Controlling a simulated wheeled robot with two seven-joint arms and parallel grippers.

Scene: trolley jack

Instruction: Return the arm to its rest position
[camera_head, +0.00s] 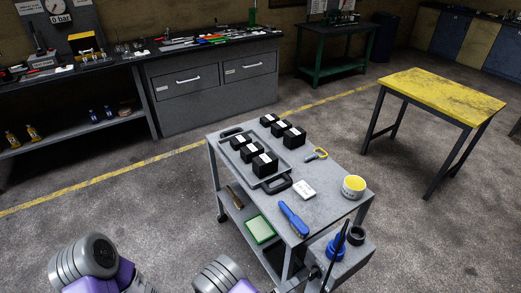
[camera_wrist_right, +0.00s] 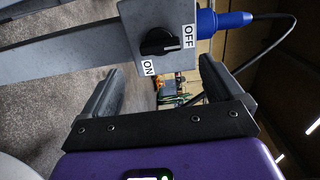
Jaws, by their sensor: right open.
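My right gripper (camera_wrist_right: 160,75) is open and empty in the right wrist view, with its two grey fingers apart. A grey switch box (camera_wrist_right: 158,30) with a black rotary knob (camera_wrist_right: 160,42) and ON and OFF labels shows beyond the fingertips. The fingers appear clear of the knob. A blue plug (camera_wrist_right: 222,22) with a black cable sits at the box's side. In the head view, parts of both my arms show at the bottom edge. The left gripper is out of view. The right gripper is hard to make out there, low near the trolley's front corner.
The grey trolley (camera_head: 330,205) carries a tray (camera_head: 283,172) of black boxes, a blue-handled tool (camera_head: 293,219) and a yellow-topped tin (camera_head: 353,187). A yellow table (camera_head: 440,95) stands at right. A workbench (camera_head: 212,85) lines the back. The floor left of the trolley is clear.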

